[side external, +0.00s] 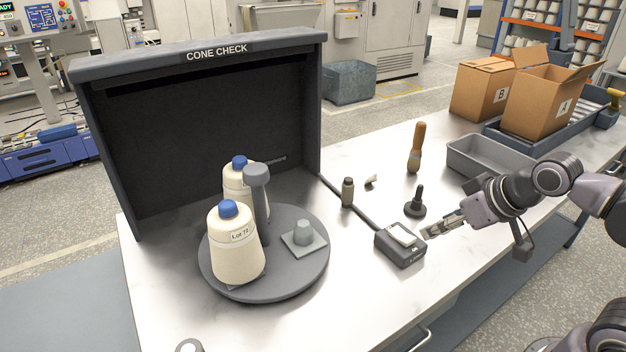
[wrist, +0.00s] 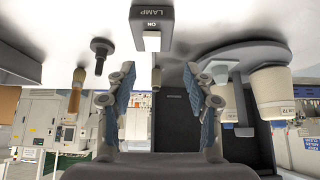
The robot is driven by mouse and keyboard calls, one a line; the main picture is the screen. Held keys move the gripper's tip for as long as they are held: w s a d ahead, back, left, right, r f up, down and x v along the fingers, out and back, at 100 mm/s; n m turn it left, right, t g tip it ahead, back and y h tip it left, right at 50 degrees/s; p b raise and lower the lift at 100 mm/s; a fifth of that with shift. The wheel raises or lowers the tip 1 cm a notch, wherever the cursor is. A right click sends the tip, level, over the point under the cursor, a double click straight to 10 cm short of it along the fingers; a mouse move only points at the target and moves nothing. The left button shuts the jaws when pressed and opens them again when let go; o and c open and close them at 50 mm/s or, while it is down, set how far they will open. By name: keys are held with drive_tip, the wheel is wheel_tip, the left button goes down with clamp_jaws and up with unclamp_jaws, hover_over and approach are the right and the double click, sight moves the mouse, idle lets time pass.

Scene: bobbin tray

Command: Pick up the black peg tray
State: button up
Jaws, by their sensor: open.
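A small black piece with a round flat base and an upright peg (side external: 415,205) stands on the table; it is the only black peg-like thing I see, and no flat black peg tray is clear. It also shows in the wrist view, upside down at the upper left (wrist: 100,50). My gripper (side external: 432,230) is open and empty, low over the table in front of the black peg and right of the dark lamp switch box (side external: 400,244). In the wrist view my gripper's two fingers (wrist: 158,88) stand apart, with the switch box (wrist: 152,40) beyond them at the top.
A dark turntable (side external: 290,285) holds two cream cones and a grey block before the cone check booth (side external: 200,58). A small dark bottle (side external: 347,192) and wooden-handled tool (side external: 416,150) stand behind the switch box. A grey bin (side external: 490,158) and cardboard boxes (side external: 540,100) are right.

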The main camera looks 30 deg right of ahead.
drive_tip(key=w+d+r+m+g+h, duration=0.2)
drive_tip(key=w+d+m, duration=0.3)
drive_tip(key=w, duration=0.2)
drive_tip(key=m+g+h, duration=0.1)
drive_tip(key=m+g, duration=0.1)
drive_tip(key=m, duration=0.3)
approach(420, 191)
drive_tip(key=f, duration=0.2)
drive_tip(key=shift+h, duration=0.3)
drive_tip(key=shift+w+x, duration=0.2)
drive_tip(key=shift+x, duration=5.1)
drive_tip(key=shift+r, duration=0.1)
clamp_jaws()
